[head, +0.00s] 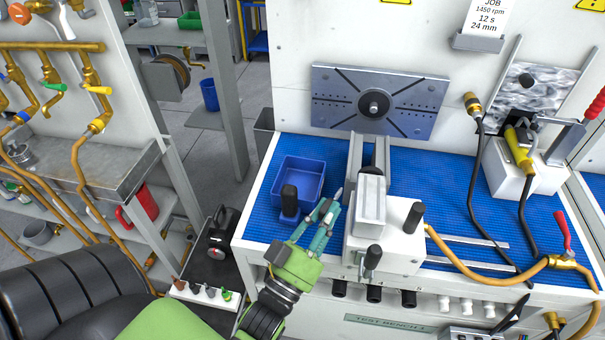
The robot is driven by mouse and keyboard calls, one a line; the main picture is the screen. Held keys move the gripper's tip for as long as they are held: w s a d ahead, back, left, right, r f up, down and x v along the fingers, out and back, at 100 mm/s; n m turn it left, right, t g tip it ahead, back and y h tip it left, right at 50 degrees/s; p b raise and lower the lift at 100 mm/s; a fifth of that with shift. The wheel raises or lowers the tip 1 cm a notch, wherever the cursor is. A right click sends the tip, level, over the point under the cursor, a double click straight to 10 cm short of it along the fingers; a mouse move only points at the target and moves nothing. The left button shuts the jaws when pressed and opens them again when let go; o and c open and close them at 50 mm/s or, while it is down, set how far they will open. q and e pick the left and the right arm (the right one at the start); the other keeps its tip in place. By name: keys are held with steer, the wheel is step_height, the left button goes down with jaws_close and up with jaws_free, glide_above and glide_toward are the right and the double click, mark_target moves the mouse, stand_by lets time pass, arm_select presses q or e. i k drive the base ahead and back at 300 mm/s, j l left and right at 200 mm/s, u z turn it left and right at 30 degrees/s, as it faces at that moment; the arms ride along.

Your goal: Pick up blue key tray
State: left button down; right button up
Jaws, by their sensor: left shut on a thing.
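The blue key tray (301,173) is an open square box on the left part of the blue bench mat. An upright black grip (289,198) stands at its front, on a small blue base. My left gripper (329,208) reaches in from the lower left, with its teal fingers at the tray's front right side. It is shut on the tray, though the exact contact spot is hard to make out. The tray looks level and at mat height. My right gripper is not in view.
A white and grey clamp fixture (385,225) with black knobs stands close to the right of my left gripper. Behind it is a slotted metal plate (378,103). Hoses and a yellow-handled tool (518,150) lie further right. The bench's left edge is close to the tray.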

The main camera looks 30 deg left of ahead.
mark_target(296, 189)
steer(key=i+u, duration=0.1)
steer(key=u, duration=0.75)
steer(key=i+l+u, duration=0.1)
steer(key=u, duration=0.35)
steer(key=i+l+u, duration=0.1)
steer(key=i+l, duration=0.1)
steer(key=l, duration=0.1)
